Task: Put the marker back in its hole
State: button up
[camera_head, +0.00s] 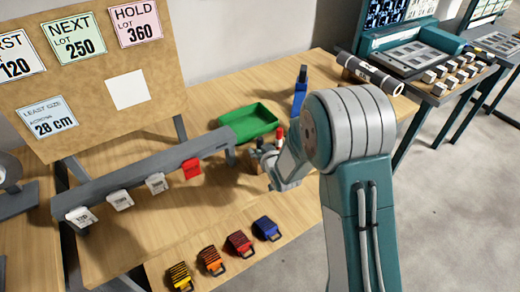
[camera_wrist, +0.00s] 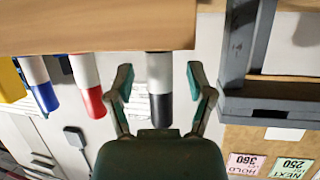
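In the wrist view, which looks upside down, a black-capped white marker (camera_wrist: 160,108) stands between the fingers of my gripper (camera_wrist: 159,75). The fingers are open, with a gap on each side of the marker. The marker's white end meets the edge of a wooden block (camera_wrist: 100,25); whether it sits in a hole is hidden. A red-capped marker (camera_wrist: 94,100) and a blue-capped marker (camera_wrist: 44,95) stick out from the same block. In the head view, my gripper (camera_head: 264,158) is low over the table beside the red cap (camera_head: 280,133), and my arm hides most of the block.
A green tray (camera_head: 248,122) lies behind my gripper, with a blue upright tool (camera_head: 300,92) to its right. A grey rail (camera_head: 140,178) with hanging tags runs along the left. Several coloured clips (camera_head: 238,243) lie along the front edge. A dark roll (camera_head: 370,72) lies at the back right.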

jog(key=v, duration=1.1)
jog(key=shift+s+r, duration=0.2)
jog(key=shift+s, duration=0.15)
jog(key=shift+d, duration=0.15)
jog(key=s+d+r+m+g+h, duration=0.2)
jog(key=s+d+r+g+h, duration=0.15)
jog(key=s+d+r, duration=0.45)
jog(key=s+d+r+m+g+h, duration=0.1)
jog(key=s+r, duration=0.3)
jog(key=s, duration=0.4)
jog(key=s+d+r+m+g+h, duration=0.1)
jog(key=s+d+r+g, duration=0.1)
jog(key=s+r, duration=0.3)
jog(key=s+d, duration=0.1)
jog(key=s, duration=0.2)
jog(key=shift+d+m, duration=0.3)
